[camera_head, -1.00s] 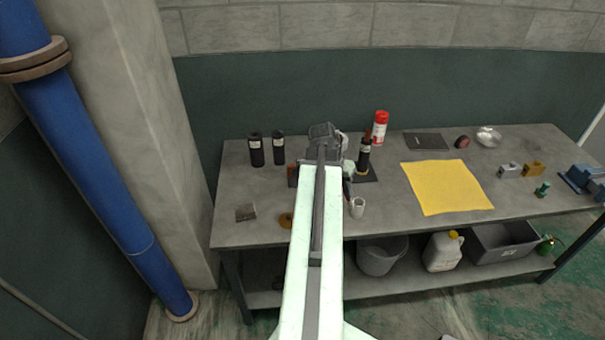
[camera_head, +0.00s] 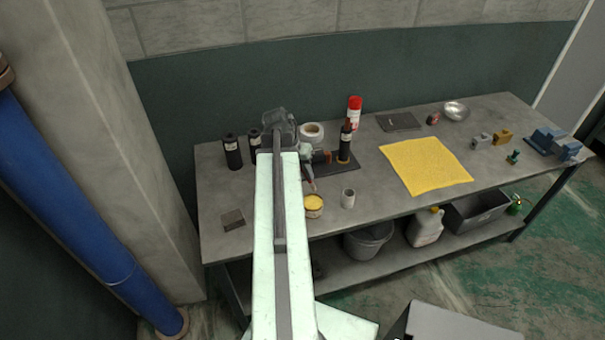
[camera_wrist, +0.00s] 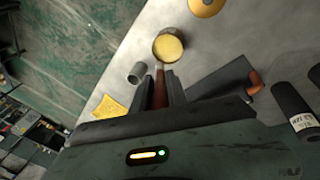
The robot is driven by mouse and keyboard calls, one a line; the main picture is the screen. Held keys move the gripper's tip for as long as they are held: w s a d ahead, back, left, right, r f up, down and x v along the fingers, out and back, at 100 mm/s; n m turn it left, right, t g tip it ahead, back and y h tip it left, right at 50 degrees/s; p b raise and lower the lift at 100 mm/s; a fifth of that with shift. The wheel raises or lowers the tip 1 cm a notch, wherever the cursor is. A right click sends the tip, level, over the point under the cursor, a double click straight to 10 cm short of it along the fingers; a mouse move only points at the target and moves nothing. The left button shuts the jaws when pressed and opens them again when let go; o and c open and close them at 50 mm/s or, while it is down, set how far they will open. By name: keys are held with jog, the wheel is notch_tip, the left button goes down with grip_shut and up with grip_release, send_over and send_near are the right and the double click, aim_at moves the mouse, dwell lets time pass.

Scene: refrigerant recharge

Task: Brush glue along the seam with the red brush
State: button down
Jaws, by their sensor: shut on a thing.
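My gripper (camera_wrist: 161,84) is shut on the red brush (camera_wrist: 160,92), whose reddish handle stands between the fingers in the wrist view. In the head view the brush (camera_head: 312,184) slants down just behind a yellow-topped tin (camera_head: 313,205). The tin also shows in the wrist view (camera_wrist: 168,47), directly ahead of the brush. The brush tip is near the tin's rim; I cannot tell whether it touches. I cannot make out the seam.
A pale cup (camera_head: 348,198) stands right of the tin. A dark bottle (camera_head: 345,143), a red-capped can (camera_head: 354,112) and a white roll (camera_head: 311,133) stand behind. Black bottles (camera_head: 233,152) are at left. A yellow cloth (camera_head: 425,166) lies flat at right.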

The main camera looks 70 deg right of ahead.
jog(key=shift+f+b, duration=2.75)
jog(key=shift+f, duration=0.15)
jog(key=shift+a+f+b, duration=0.1)
jog(key=shift+f+b, duration=0.5)
notch_tip(320, 180, up, 7)
jog(key=p, duration=0.7)
jog(key=shift+r, duration=0.1)
